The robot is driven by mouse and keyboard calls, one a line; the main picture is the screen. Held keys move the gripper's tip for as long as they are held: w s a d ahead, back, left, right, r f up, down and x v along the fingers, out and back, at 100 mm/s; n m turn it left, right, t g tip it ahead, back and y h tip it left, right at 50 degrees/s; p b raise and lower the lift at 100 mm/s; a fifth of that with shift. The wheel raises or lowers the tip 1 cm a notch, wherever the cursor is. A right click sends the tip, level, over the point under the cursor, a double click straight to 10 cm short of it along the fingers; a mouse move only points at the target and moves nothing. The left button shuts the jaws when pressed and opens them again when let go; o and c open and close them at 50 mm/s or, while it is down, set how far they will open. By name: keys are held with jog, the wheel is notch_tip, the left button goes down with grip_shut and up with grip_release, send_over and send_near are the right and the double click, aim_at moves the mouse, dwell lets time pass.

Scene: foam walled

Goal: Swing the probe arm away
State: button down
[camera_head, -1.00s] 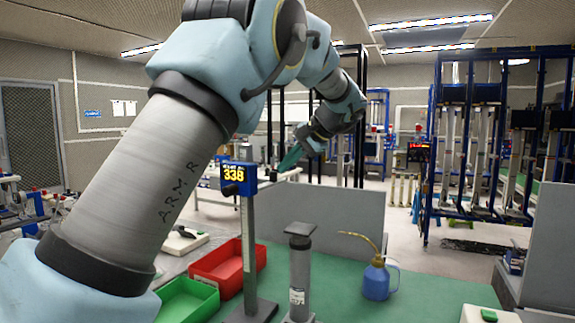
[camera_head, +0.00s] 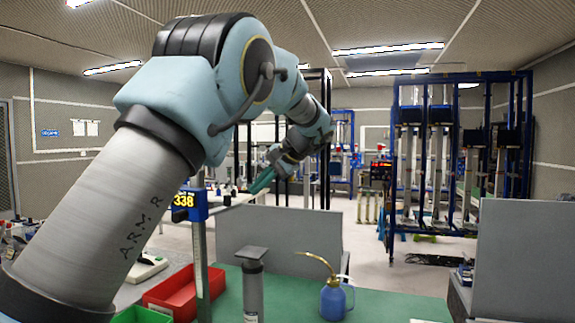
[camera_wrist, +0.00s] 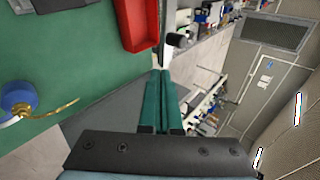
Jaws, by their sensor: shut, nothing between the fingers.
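A blue display unit reading 338 (camera_head: 190,202) sits on a grey upright post (camera_head: 201,262) above the green bench. Contact cannot be told. In the wrist view the shut fingers (camera_wrist: 162,75) lie side by side, with a pale piece with a dark end (camera_wrist: 177,39) just beyond their tips, apparently part of the probe unit.
On the green bench (camera_head: 385,304) are a red tray (camera_head: 180,293), a green tray (camera_head: 140,315), a grey capped cylinder (camera_head: 252,285) and a blue oil can (camera_head: 335,300) with a curved spout. A grey panel (camera_head: 280,238) stands at the bench's back. Blue-framed racks (camera_head: 455,160) stand beyond.

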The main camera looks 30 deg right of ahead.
jog(key=w+d+b+v, duration=0.1)
jog(key=v, duration=0.7)
jog(key=shift+d+r, duration=0.25)
jog(key=shift+d, duration=0.05)
